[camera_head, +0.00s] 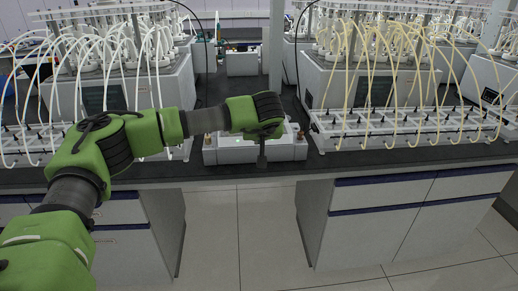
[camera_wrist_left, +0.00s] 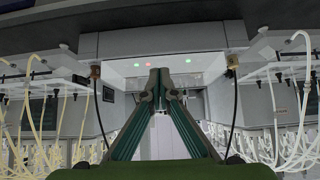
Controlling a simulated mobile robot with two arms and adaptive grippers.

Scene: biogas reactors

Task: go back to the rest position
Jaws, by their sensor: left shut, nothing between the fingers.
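My left arm, green and dark grey, reaches in from the left in the head view. Its gripper (camera_head: 262,158) points down in front of a white box (camera_head: 228,152) on the dark bench between two reactor units. In the left wrist view the two fingers of the left gripper (camera_wrist_left: 160,78) meet at their tips, shut and empty. The white box also shows in the wrist view (camera_wrist_left: 205,64), upside down, with small green and red lights, just past the fingertips. I cannot tell whether the fingertips touch it. My right gripper is not in view.
Reactor units with yellowish tubes (camera_head: 375,85) stand on the right and ones with white tubes (camera_head: 120,88) on the left. The dark bench top (camera_head: 330,163) ends in a front edge over white cabinets (camera_head: 375,220). The tiled floor (camera_head: 240,235) in front is clear.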

